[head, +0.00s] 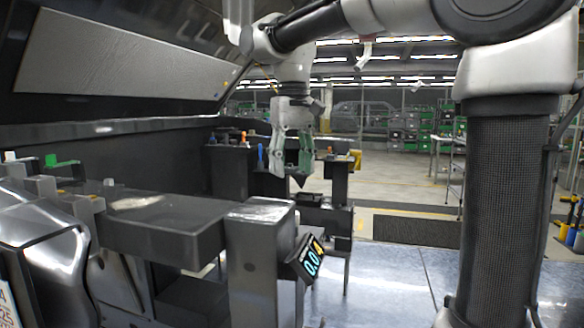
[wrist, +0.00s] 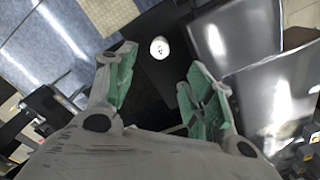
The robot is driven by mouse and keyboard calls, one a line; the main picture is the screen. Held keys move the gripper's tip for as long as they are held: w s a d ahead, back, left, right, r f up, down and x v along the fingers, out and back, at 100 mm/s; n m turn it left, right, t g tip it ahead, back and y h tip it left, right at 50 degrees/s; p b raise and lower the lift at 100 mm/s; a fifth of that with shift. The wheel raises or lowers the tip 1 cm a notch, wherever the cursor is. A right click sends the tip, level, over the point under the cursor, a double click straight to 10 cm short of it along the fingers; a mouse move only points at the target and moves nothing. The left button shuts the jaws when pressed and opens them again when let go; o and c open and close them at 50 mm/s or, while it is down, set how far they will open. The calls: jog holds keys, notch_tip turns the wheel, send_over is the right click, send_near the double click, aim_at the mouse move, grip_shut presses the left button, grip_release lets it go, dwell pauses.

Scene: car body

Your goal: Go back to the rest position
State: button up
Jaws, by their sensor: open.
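My gripper (head: 292,172) points down in the middle of the head view, in front of a dark bench with small tools. It hangs at the end of my arm, apart from the surfaces around it. In the wrist view my gripper (wrist: 155,95) shows its two green-padded fingers spread wide, with nothing between them. A white round piece (wrist: 159,48) lies on a dark surface beyond the fingertips.
A dark box-like block (head: 165,225) stands at the left front, with a display (head: 311,258) reading 0.0 at its right end. A large panel (head: 125,55) slopes overhead at the upper left. Floor (head: 400,185) is open behind on the right.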

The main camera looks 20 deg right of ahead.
jog(key=s+d+f+m+t, duration=0.1)
jog(key=s+d+f+t, duration=0.1)
jog(key=s+d+f, duration=0.5)
jog(key=s+d+f+t, duration=0.2)
jog(key=s+d+f, duration=0.4)
jog(key=s, duration=0.6)
jog(key=shift+d+f+m, duration=0.4)
jog(key=shift+d, duration=0.55)
